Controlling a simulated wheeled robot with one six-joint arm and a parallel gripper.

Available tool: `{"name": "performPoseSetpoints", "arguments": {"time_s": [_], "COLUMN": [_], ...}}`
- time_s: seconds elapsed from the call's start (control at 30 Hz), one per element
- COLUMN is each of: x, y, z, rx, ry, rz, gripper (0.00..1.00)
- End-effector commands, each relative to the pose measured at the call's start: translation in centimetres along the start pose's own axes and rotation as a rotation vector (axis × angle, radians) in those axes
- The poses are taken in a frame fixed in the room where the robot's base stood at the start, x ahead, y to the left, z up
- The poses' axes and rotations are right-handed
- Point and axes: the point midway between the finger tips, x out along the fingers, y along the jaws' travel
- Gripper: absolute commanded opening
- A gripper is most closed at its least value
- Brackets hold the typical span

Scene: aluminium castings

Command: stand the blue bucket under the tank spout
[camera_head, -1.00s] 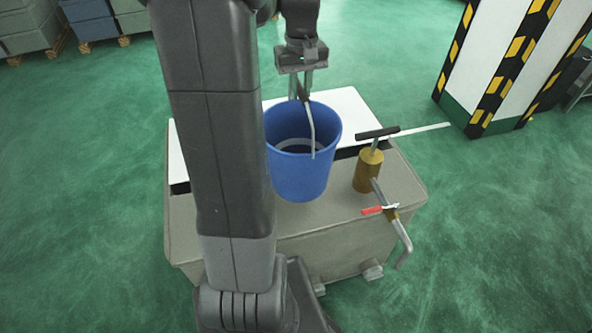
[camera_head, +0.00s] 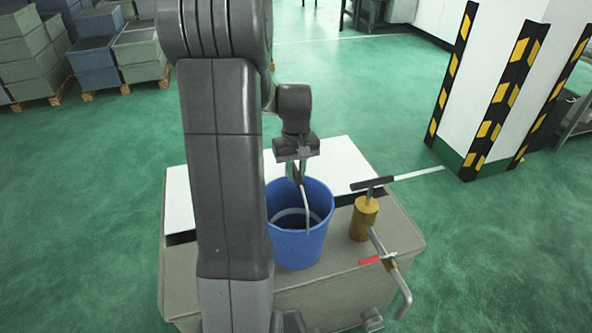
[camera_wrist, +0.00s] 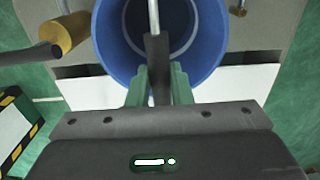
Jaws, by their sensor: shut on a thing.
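The blue bucket (camera_head: 300,245) is upright in the head view, over the top of the grey-beige tank (camera_head: 405,240). It also shows from above in the wrist view (camera_wrist: 112,50). My gripper (camera_head: 297,170) is above the bucket, shut on its thin bail handle. In the wrist view its green fingers (camera_wrist: 158,75) close around the dark grip of the handle. The bent metal spout (camera_head: 402,290), with a red lever (camera_head: 370,261), sticks out at the tank's front right. The bucket is left of the spout, apart from it. I cannot tell whether its base touches the tank.
A brass pump (camera_head: 364,218) with a black T-handle (camera_head: 372,183) stands between bucket and spout. A white panel (camera_head: 345,165) lies across the tank's rear. A striped column (camera_head: 490,100) stands at the right, stacked crates (camera_head: 100,50) at the back left. Green floor around the tank is clear.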

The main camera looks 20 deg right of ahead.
Motion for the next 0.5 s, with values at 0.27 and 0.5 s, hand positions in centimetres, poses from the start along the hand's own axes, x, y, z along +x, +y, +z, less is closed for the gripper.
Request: {"name": "performPoseSetpoints", "arguments": {"time_s": [0.27, 0.5], "x": [0.21, 0.20], "y": [0.00, 0.00], "z": [-0.01, -0.01], "rx": [0.000, 0.000], "ry": [0.000, 0.000], "rz": [0.000, 0.000], "gripper": [0.37, 0.41]}}
